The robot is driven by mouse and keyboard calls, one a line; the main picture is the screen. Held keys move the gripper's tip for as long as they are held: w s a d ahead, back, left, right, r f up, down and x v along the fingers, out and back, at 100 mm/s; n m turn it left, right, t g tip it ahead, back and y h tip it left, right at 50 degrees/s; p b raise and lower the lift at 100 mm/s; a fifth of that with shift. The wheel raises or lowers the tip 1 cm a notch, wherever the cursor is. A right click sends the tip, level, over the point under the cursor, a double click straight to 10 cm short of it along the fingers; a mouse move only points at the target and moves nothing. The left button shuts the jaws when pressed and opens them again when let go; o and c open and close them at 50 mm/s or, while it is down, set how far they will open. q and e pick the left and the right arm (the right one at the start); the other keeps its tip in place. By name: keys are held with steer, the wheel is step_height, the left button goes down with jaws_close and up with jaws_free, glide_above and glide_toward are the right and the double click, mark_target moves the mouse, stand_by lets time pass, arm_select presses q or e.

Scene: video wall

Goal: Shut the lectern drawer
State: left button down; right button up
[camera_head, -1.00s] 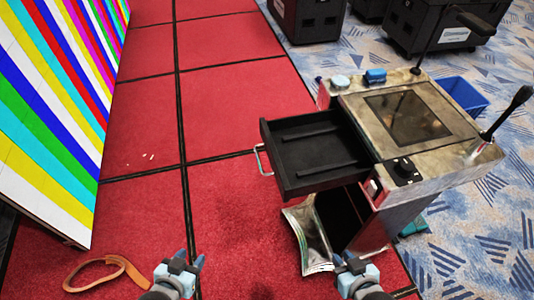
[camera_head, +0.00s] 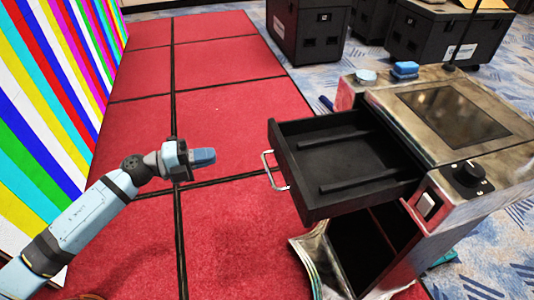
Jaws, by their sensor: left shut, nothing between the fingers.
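The lectern (camera_head: 455,160) stands on the right, with a metal top and an inset dark screen. Its black drawer (camera_head: 345,200) is pulled far out toward the left, and its inside looks empty apart from low ridges. The drawer's silver handle (camera_head: 272,171) is on its left face. My left gripper (camera_head: 212,156) is shut and empty, pointing right. In the picture it is left of the handle, with a gap between them. My right gripper is out of view.
A blue object (camera_head: 405,69) and a light blue round object (camera_head: 366,76) sit on the lectern's top. Black cases (camera_head: 307,32) stand behind on the patterned carpet. The striped video wall (camera_head: 45,100) is at the left. Red floor panels (camera_head: 235,110) between are clear.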

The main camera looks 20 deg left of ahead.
mark_target(273, 144)
arm_select(q)
steer(key=p+x, duration=0.1)
steer(key=x, duration=1.2)
steer(key=shift+s+r, duration=0.1)
steer(key=shift+r, duration=0.05)
steer(key=shift+w+d, duration=0.3)
steer(key=shift+d, duration=0.1)
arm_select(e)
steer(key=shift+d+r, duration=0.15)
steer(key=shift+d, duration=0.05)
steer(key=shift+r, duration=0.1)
